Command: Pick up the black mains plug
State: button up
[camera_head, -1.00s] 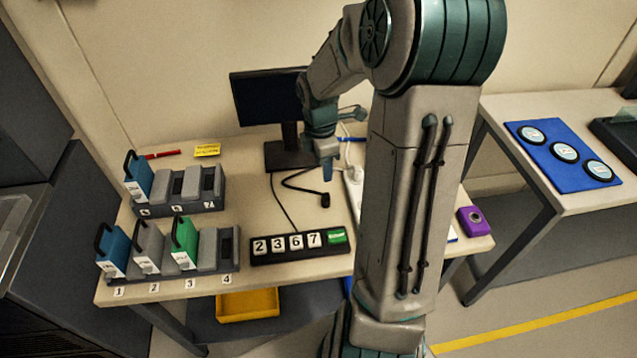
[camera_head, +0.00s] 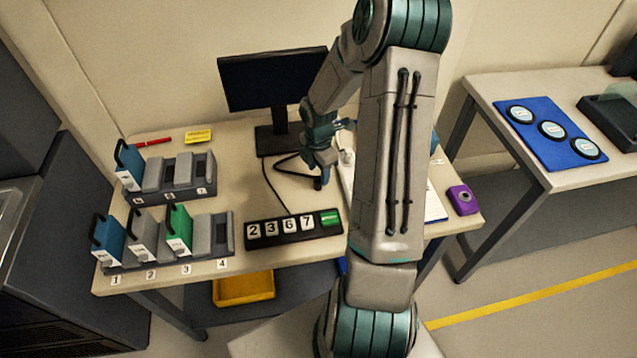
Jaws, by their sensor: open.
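The black mains plug (camera_head: 318,184) lies on the table in front of the monitor, at the end of a black cable (camera_head: 296,173). Only a small dark part of it shows, because my gripper (camera_head: 320,175) covers the rest. My gripper points down right over the plug, with its tips close to it. It is open. I cannot tell whether the plug sits between the fingers or touches them.
A monitor (camera_head: 272,84) stands behind. A black strip with number keys and a green key (camera_head: 331,218) lies in front. Racks with coloured modules (camera_head: 180,235) stand left. A white power strip (camera_head: 346,180) and a purple device (camera_head: 463,200) are to the right.

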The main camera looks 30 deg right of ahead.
aim_at(318, 178)
notch_tip(318, 178, down, 4)
jog(key=shift+a+f, duration=0.1)
jog(key=shift+f, duration=0.05)
jog(key=shift+c, duration=0.3)
jog(key=c, duration=1)
